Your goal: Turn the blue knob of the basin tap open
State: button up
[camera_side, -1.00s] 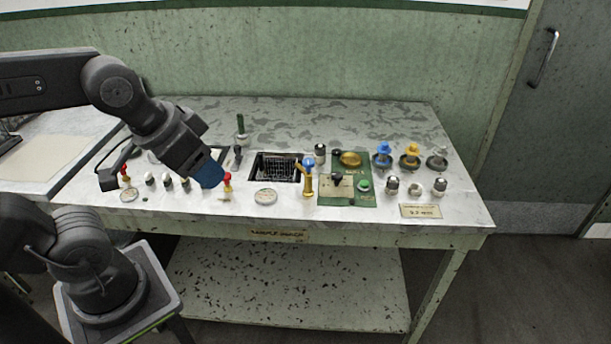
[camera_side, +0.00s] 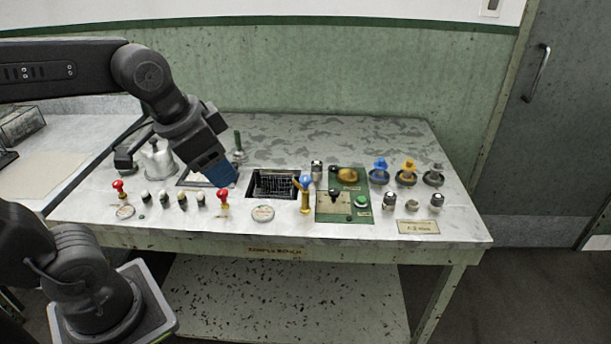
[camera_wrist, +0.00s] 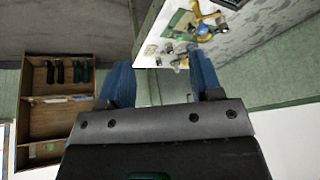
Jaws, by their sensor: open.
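The basin tap (camera_side: 305,204) is a brass upright at the front right corner of the dark sunk basin (camera_side: 250,184), with a blue knob (camera_side: 306,180) on top. A brass part slants up to the left beside the knob. My gripper (camera_side: 226,178) has blue fingers and hangs above the worktop, left of the basin, apart from the tap. In the wrist view my gripper (camera_wrist: 161,76) is open with nothing between its fingers.
A green panel (camera_side: 327,212) with a green button and a brass dome is right of the tap. Blue, yellow (camera_side: 406,175) and grey valves stand farther right. Red-topped levers (camera_side: 222,201) and black-topped pegs line the front left. A metal pot (camera_side: 158,160) stands at back left.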

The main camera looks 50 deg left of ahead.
jog(key=w+a+r+m+g, duration=0.25)
jog(key=w+m, duration=0.45)
jog(key=w, duration=0.6)
jog(key=m+g, duration=0.2)
jog(key=m, duration=0.7)
send_over(306, 177)
notch_tip(306, 177, down, 8)
notch_tip(306, 177, down, 13)
jog(key=shift+s+f, duration=0.1)
jog(key=shift+f, duration=0.05)
jog(key=c, duration=0.9)
